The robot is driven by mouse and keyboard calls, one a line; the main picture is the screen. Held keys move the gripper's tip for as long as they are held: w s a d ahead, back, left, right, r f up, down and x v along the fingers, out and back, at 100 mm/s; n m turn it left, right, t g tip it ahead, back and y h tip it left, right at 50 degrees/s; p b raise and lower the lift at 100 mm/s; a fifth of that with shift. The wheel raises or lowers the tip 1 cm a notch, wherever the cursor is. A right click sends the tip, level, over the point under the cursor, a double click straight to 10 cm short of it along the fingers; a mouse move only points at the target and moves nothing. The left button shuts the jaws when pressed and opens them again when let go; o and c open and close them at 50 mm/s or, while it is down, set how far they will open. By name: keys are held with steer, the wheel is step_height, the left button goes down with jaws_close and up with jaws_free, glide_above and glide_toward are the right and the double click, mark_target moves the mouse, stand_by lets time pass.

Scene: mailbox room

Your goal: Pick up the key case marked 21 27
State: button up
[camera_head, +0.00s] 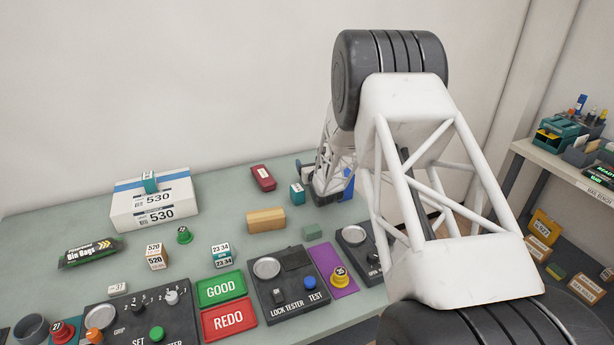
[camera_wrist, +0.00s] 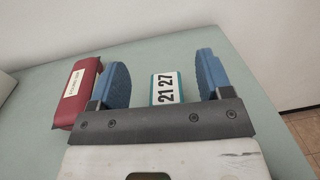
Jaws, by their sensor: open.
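The key case (camera_wrist: 164,88) marked 21 27 is a small teal block with a white label and dark digits. In the wrist view it lies on the bench between the two blue fingers of my gripper (camera_wrist: 162,70), with a gap on each side. My gripper is open and empty; its dark palm covers the near end of the case. In the head view a small teal and white block (camera_head: 297,194), apparently this case, sits beside my gripper (camera_head: 324,180), its marking too small to read.
A red case (camera_wrist: 80,92) lies just outside the left finger; it also shows in the head view (camera_head: 263,178).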

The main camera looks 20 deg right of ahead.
steer(key=shift+f, duration=0.45)
steer(key=f, duration=0.2)
steer(key=w+f, duration=0.1)
steer(key=f, duration=0.1)
steer(key=shift+w+d+r, duration=0.1)
steer(key=shift+w+d, duration=0.05)
steer(key=shift+w, duration=0.85)
steer(key=c, duration=1)
steer(key=shift+c, duration=0.2)
steer(key=shift+r, duration=0.1)
